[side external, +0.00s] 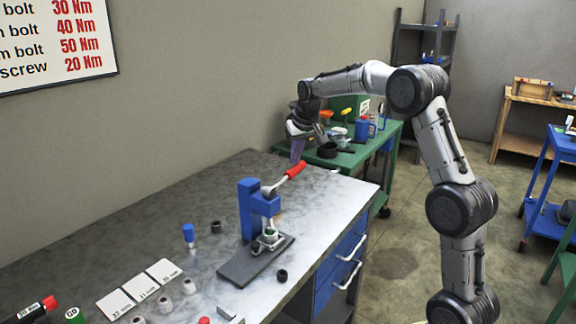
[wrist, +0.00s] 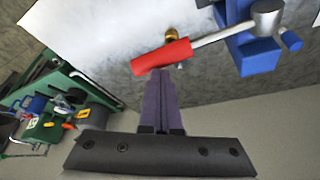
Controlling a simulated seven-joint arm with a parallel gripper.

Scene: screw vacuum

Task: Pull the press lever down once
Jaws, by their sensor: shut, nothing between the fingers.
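The blue press (side external: 253,212) stands on a dark base plate (side external: 243,268) on the grey workbench. Its lever (side external: 284,179) slants up to the right and ends in a red handle (side external: 295,169). In the wrist view the red handle (wrist: 161,56) lies just beyond my fingertips, and the blue press body (wrist: 255,55) is at the upper right. My gripper (side external: 297,152) is shut and empty, pointing down above the handle. Its dark purple fingers also show in the wrist view (wrist: 160,75), close to the handle; whether they touch it I cannot tell.
A blue-capped bottle (side external: 189,234), a dark ring (side external: 215,227), white cards (side external: 140,287) and several small parts lie on the bench around the press. A green cart (side external: 352,160) with tools stands behind the bench. The bench's back left is clear.

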